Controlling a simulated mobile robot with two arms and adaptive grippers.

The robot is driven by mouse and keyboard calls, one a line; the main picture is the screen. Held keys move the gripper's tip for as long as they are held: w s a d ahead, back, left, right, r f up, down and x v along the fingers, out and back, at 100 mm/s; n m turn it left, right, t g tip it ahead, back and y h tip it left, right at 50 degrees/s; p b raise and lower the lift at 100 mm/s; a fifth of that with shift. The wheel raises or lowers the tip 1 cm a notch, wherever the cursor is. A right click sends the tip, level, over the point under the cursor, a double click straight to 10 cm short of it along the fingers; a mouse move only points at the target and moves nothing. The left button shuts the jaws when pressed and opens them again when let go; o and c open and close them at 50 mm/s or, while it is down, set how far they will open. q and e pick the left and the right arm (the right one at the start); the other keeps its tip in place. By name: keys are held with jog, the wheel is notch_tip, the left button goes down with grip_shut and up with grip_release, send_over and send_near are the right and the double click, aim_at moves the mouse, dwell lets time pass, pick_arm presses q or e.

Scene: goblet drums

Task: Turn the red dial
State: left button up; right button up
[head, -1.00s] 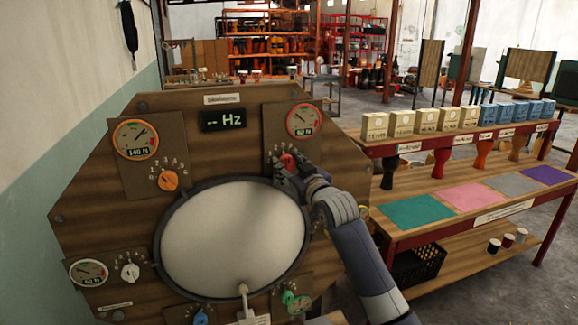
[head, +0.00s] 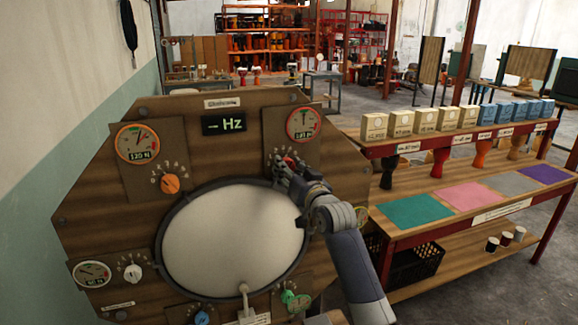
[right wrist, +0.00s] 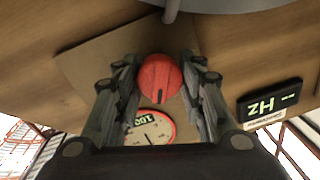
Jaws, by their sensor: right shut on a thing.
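The red dial (right wrist: 158,79) sits on its plate in the right wrist view, between the two fingers of my right gripper (right wrist: 160,85). The fingers flank it on both sides. In the head view the red dial (head: 290,161) is mostly covered by my right gripper (head: 283,168), which is shut on it. The round gauge (head: 303,124) above it has a red ring, and its needle points about straight up. That gauge also shows in the right wrist view (right wrist: 150,128), with a readout that looks like 100. My left gripper is not in view.
The wooden panel (head: 85,215) also holds a white drumhead (head: 235,240), an orange dial (head: 170,184), a white dial (head: 132,272), a blue dial (head: 201,318) and a green dial (head: 288,296). A display (head: 223,124) reads "-- Hz". A bench with coloured mats (head: 415,211) stands at right.

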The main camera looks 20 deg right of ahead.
jog(key=shift+m, duration=0.6)
jog(key=o, duration=1.1)
jog(key=s, duration=0.4)
jog(key=s+d, duration=0.1)
jog(key=s, duration=0.7)
jog(key=shift+d+f, duration=0.15)
jog(key=shift+f, duration=0.1)
jog(key=shift+w+f, duration=0.1)
